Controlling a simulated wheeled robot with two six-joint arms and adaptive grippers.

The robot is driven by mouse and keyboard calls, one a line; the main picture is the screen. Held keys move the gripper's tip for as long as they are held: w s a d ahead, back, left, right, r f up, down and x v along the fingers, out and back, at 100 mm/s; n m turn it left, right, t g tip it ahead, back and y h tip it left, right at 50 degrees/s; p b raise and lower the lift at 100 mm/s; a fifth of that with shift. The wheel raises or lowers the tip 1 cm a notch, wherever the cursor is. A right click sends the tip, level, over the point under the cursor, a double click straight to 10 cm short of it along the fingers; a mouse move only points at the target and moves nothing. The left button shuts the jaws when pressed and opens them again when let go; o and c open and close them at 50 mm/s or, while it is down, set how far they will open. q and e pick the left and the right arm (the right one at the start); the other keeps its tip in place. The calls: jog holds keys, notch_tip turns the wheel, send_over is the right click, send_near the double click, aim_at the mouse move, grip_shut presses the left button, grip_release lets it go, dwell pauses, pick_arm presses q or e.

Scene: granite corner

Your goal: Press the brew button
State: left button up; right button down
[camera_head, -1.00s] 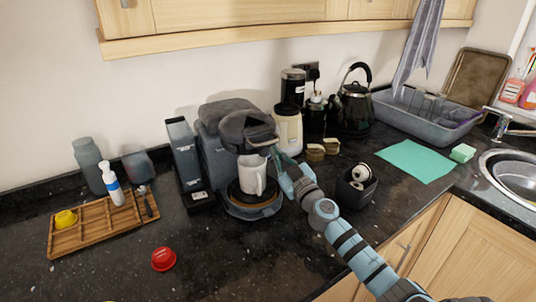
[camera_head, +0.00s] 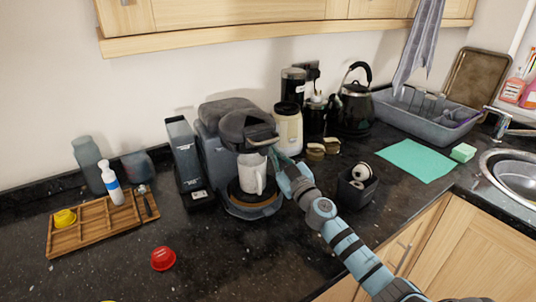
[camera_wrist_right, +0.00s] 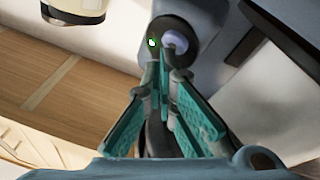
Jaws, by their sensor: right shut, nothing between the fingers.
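The blue-grey coffee machine (camera_head: 212,150) stands on the dark counter, with a white mug (camera_head: 246,178) upright under its head. My right gripper (camera_head: 272,153) reaches the right side of the machine's head from the right. In the right wrist view, my shut, empty fingers (camera_wrist_right: 167,48) point at a round pale button (camera_wrist_right: 180,39) and overlap its lower left edge. A small green light (camera_wrist_right: 152,42) glows beside the button on a dark round panel. I cannot tell whether the fingertips touch the button. My left gripper is not in view.
A dark holder (camera_head: 356,190) with pods stands right of my right wrist. A cream canister (camera_head: 288,130) and a black kettle (camera_head: 353,108) stand behind. A red lid (camera_head: 163,259) and a wooden rack (camera_head: 95,228) lie left; the front counter is mostly clear.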

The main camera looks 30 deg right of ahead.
jog(key=shift+w+f, duration=0.2)
jog(key=shift+w, duration=0.1)
dwell(0.8)
jog(key=shift+s+d+r, duration=0.1)
jog(key=shift+s+r, duration=0.3)
jog(key=shift+s, duration=0.3)
jog(key=shift+s+d+r, duration=0.15)
jog(key=shift+s+r, duration=0.25)
jog(key=shift+s, duration=0.3)
jog(key=shift+s+d+r, duration=0.2)
jog(key=shift+s+r, duration=0.2)
jog(key=shift+s, duration=0.3)
jog(key=shift+s+d+r, duration=0.15)
jog(key=shift+s+r, duration=0.25)
jog(key=shift+s, duration=0.3)
jog(key=shift+d, duration=0.1)
